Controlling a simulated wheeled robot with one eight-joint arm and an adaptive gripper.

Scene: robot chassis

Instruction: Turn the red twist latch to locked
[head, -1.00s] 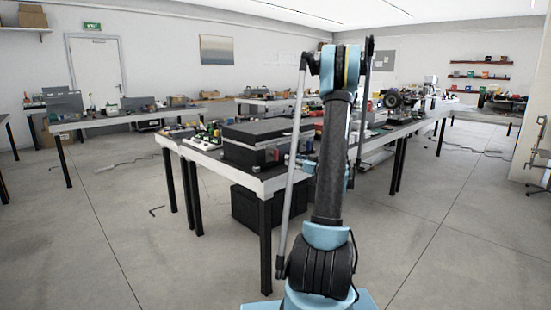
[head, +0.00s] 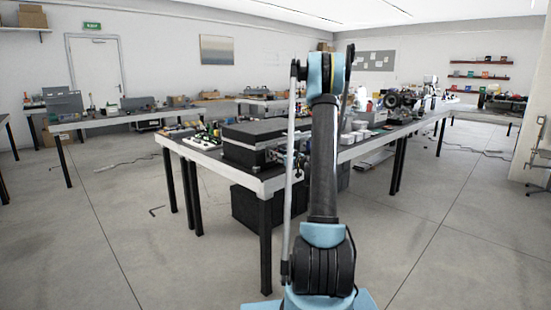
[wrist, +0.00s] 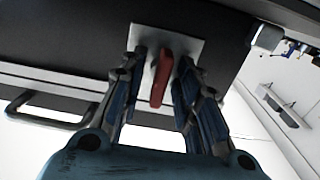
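The red twist latch (wrist: 161,78) shows in the wrist view as a red bar on a pale square plate (wrist: 180,42), fixed to the front of a black case (wrist: 75,40). My gripper (wrist: 162,72) is open, with one blue-and-grey finger on each side of the red bar. Small gaps show between the bar and both fingers, so I see no clear contact. In the head view the black case (head: 252,148) stands on the near corner of the table.
The white-edged table (head: 265,187) also carries small items left of the case and several boxes to the right. A dark box (head: 256,208) stands under it. A black handle (wrist: 45,110) sits on the case left of the latch. Floor around the table is mostly clear.

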